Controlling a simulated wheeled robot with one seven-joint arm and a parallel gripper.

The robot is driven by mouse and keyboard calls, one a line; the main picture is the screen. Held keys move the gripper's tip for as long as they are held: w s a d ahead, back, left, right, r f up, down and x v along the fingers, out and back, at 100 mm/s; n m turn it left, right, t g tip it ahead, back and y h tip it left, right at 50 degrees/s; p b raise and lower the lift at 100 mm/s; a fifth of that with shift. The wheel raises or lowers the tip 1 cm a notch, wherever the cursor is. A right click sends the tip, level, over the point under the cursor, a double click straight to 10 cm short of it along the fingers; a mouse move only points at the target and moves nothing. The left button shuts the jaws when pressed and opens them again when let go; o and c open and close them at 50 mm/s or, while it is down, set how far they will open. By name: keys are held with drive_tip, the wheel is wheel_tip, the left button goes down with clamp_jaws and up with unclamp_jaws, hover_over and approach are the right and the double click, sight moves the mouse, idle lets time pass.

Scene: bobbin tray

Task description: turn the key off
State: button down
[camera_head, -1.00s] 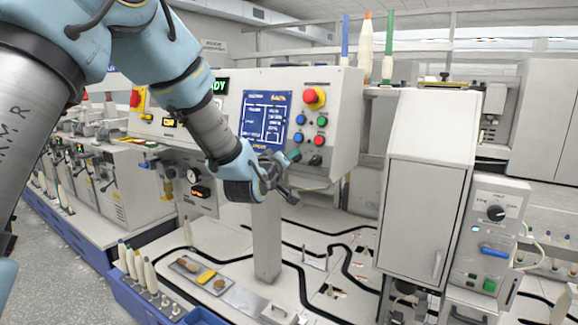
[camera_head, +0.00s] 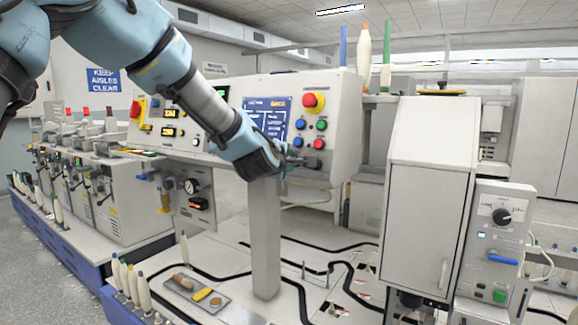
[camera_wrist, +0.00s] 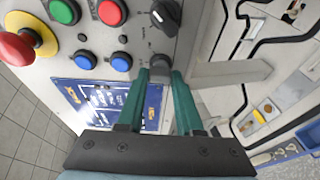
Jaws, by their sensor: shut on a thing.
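The key switch (camera_wrist: 158,62) sits on the control panel, in line with the buttons, and shows between my fingertips in the wrist view. Its key is small and mostly hidden by the fingers, so I cannot tell its angle. My gripper (camera_wrist: 160,76) has green fingers and is shut on the key. In the head view my gripper (camera_head: 299,162) is against the lower part of the panel, and the key is hidden there.
A black selector knob (camera_wrist: 165,16) is close beside the key. Blue, green and red buttons and a red emergency stop (camera_head: 313,101) are above. A blue screen (camera_head: 267,117) is to the left. A grey post (camera_head: 265,235) stands below my gripper.

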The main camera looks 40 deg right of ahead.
idle(0.4)
drive_tip(key=c, duration=0.6)
unclamp_jaws()
drive_tip(key=shift+o, duration=0.2)
drive_tip(key=b+v, duration=0.3)
drive_tip(key=v, duration=0.7)
drive_tip(key=shift+s+a, duration=0.15)
drive_tip(key=shift+a, duration=0.2)
drive_tip(key=shift+r, duration=0.15)
